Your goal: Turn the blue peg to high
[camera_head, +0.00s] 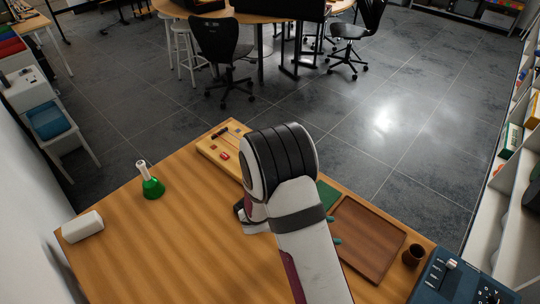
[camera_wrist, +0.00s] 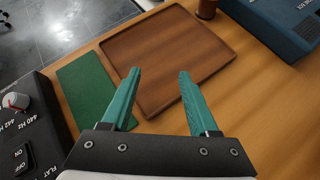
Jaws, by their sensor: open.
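No blue peg shows clearly in either view. A pale wooden board (camera_head: 208,149) with small dark and red pieces on it lies at the far edge of the table in the head view, partly hidden behind my arm. My gripper (camera_wrist: 159,74) is open and empty, with its teal fingers apart over the table, pointing toward the brown tray in the wrist view. In the head view, only the teal fingertips (camera_head: 334,229) show, right of my arm and near the tray's left edge.
A brown tray (camera_head: 365,240), a green pad (camera_wrist: 90,97), a small brown cup (camera_head: 413,254) and a blue device (camera_head: 455,280) lie to the right. A dark device (camera_wrist: 32,130) has a knob and switch. A green bell (camera_head: 152,187) and white block (camera_head: 82,227) stand left.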

